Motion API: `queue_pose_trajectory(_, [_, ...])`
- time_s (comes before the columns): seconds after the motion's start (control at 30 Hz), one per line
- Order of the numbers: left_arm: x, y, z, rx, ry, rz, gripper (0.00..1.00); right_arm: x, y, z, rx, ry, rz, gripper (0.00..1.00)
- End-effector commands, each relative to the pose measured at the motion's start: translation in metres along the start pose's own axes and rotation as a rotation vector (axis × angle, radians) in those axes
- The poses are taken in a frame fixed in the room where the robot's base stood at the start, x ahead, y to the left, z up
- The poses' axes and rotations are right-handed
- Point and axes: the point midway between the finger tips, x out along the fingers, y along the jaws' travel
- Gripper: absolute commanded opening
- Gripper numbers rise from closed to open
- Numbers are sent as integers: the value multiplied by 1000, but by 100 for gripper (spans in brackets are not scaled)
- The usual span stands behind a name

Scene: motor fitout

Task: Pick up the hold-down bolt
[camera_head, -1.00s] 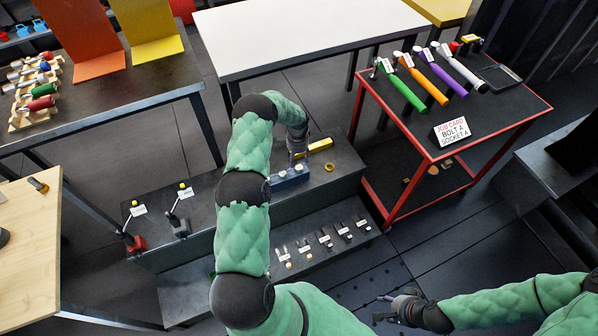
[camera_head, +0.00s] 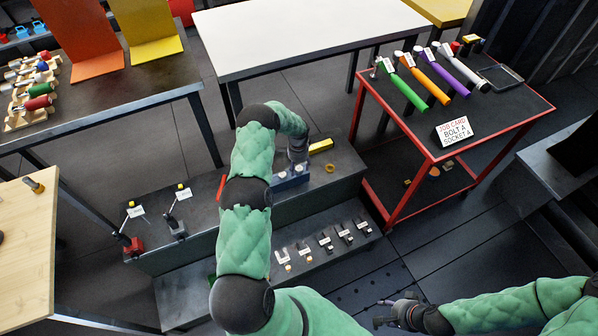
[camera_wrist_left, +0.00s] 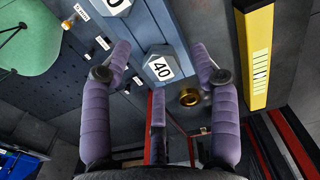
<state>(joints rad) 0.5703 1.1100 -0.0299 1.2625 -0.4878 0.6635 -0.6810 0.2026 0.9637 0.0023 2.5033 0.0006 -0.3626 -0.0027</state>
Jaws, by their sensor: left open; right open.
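A blue block (camera_head: 284,182) stands on the dark upper step, with pale labelled pieces in its top. The left wrist view shows the blue block (camera_wrist_left: 186,28) with a hex piece marked 40 (camera_wrist_left: 161,66) and another partly cut off at the top. Several small labelled pieces (camera_head: 325,243) lie on the lower step. I cannot tell which of these is the hold-down bolt. My left gripper (camera_head: 299,168) is open over the blue block; in the wrist view its fingers (camera_wrist_left: 160,75) spread either side of the 40 piece, apparently empty. My right gripper (camera_head: 384,312) is open, low at right.
A yellow bar (camera_head: 321,146) and a brass ring (camera_head: 330,168) lie right of the block; the ring is near the wrist view's right finger (camera_wrist_left: 189,97). A red cart (camera_head: 425,160) holds several coloured-handled tools and a job card (camera_head: 458,131) reading bolt A, socket A.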

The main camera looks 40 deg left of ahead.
Motion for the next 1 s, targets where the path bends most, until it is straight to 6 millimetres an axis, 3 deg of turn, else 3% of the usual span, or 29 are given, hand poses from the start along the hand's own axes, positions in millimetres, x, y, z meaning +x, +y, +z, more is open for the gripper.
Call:
queue_pose_trajectory(0.77, [4,0,0,0,0,0,61,6,2,0,0,0,0,44])
queue_pose_trajectory(0.87, [4,0,0,0,0,0,38,6,2,0,0,0,0,44])
queue_pose_trajectory(1.0, [4,0,0,0,0,0,0,6,2,0,0,0,0,44])
